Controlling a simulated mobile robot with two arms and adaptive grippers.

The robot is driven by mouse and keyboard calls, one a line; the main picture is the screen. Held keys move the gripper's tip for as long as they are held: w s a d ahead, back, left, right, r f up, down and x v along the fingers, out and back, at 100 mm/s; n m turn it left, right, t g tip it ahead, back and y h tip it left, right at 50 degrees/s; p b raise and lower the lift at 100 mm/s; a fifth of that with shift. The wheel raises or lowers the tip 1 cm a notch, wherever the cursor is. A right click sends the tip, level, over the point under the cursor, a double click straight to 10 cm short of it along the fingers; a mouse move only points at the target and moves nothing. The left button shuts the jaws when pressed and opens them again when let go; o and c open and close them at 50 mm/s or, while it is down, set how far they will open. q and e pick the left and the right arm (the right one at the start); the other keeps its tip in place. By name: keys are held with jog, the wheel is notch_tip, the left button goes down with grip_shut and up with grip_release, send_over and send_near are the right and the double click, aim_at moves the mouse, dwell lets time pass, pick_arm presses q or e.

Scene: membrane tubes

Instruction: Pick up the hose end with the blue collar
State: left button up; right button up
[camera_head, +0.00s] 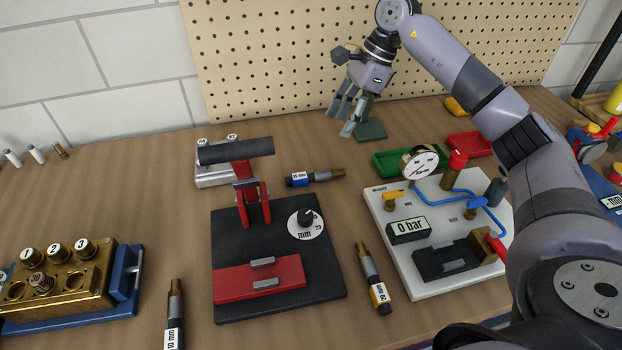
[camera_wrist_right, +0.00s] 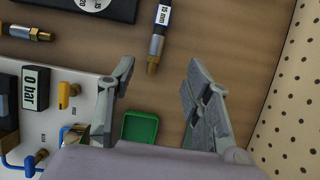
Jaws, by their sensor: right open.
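The hose end with the blue collar (camera_head: 299,180) lies on the wooden table behind the black clamp base, with a white 15 mm label and its brass tip pointing right. My right gripper (camera_head: 343,117) is open and empty, above the table and behind and to the right of this hose end. In the wrist view the hose end's brass tip appears between the two spread fingers (camera_wrist_right: 160,72). My left gripper is not in view.
A black base with a red clamp (camera_head: 230,309) stands in front. A white board with a gauge (camera_head: 392,222) stands right, near green (camera_head: 383,160) and red (camera_head: 470,143) trays. A yellow-collared hose end (camera_head: 378,290) and a 10 mm one (camera_head: 174,312) lie forward. A pegboard (camera_head: 290,60) rises behind.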

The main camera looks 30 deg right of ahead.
jog(key=p, duration=0.2)
send_over(316, 173)
jog(key=d, duration=0.2)
jog(key=f, duration=0.9)
jog(key=shift+s, duration=0.2)
jog(key=x, duration=0.2)
jog(key=p+x, duration=0.1)
jog(key=x, duration=0.1)
jog(key=shift+s+d+f+p, duration=0.1)
jog(key=shift+s+f+p, duration=0.05)
jog(key=shift+p, duration=0.15)
jog(key=shift+f, duration=0.55)
jog(key=shift+c, duration=0.6)
grip_shut()
